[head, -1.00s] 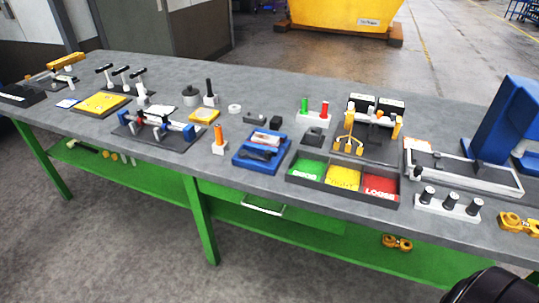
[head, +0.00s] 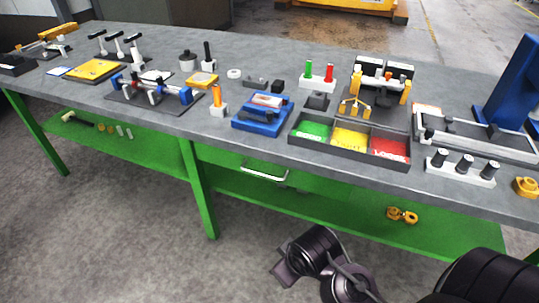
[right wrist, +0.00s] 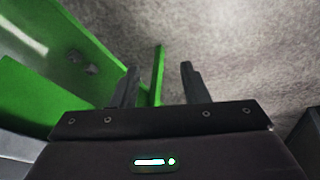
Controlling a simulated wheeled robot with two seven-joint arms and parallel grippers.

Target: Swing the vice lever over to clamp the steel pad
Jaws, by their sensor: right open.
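A low blue fixture (head: 262,114), with grey and dark parts on top, stands near the front edge of the bench. Another fixture with blue end blocks (head: 186,95) and grey bars sits on a dark plate further left. I cannot tell for sure which is the vice, and its lever and the steel pad are too small to make out. My right gripper (right wrist: 159,78) is open and empty in the right wrist view, with green bench frame and grey floor beyond it. In the head view my right arm is low, in front of the bench. My left gripper is out of view.
A tray with green, yellow and red compartments (head: 348,152) stands at the front edge. A white block with black knobs (head: 461,166) and a tall blue stand (head: 506,88) are further right. The green lower shelf (head: 330,208) runs beneath. The floor in front is clear.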

